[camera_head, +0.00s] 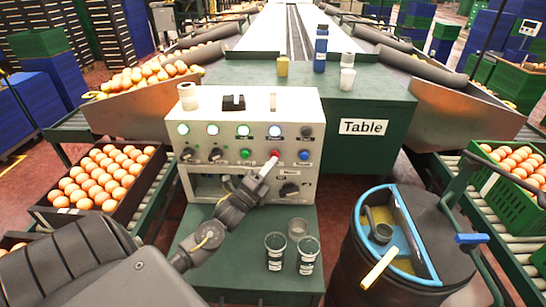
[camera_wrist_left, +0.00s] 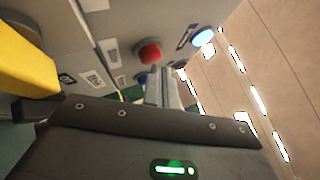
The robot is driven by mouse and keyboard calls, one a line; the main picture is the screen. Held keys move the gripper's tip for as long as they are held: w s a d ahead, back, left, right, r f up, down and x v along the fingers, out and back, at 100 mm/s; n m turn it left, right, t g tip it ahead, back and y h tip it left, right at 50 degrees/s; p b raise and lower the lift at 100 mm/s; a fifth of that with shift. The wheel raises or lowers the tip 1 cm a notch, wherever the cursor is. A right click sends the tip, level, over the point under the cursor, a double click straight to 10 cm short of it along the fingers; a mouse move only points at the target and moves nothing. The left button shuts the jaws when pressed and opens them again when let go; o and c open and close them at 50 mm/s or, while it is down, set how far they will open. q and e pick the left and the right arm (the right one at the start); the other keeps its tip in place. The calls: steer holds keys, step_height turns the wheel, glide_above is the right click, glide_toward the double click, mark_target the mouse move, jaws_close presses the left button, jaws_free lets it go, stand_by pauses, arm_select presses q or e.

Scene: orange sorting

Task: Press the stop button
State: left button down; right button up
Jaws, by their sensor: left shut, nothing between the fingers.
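A grey-white control panel (camera_head: 225,106) stands in front of the green table. The red button (camera_head: 274,153) sits in its lower row, between a green button (camera_head: 245,153) and a blue button (camera_head: 304,155). My left gripper (camera_head: 267,168) is shut and empty, its tips just below the red button in the head view. In the left wrist view the red button (camera_wrist_left: 150,53) shows up and left of the shut fingers (camera_wrist_left: 165,85). Whether the tips touch it I cannot tell. My right gripper is not in view.
Black knobs (camera_head: 215,155) and a row of lamps (camera_head: 244,130) are on the panel. Several cups (camera_head: 275,250) stand on the green shelf below. A black barrel (camera_head: 390,270) with a blue rim is at the right. Orange trays (camera_head: 100,178) flank the panel.

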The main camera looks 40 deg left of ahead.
arm_select(q)
steer(key=shift+w+a, duration=0.1)
steer(key=shift+w, duration=0.05)
steer(key=shift+w+a, duration=0.2)
steer(key=shift+w, duration=0.05)
stand_by(0.6)
stand_by(0.3)
steer(key=shift+s+d+p, duration=0.35)
steer(key=shift+s+d, duration=0.25)
steer(key=shift+s, duration=0.15)
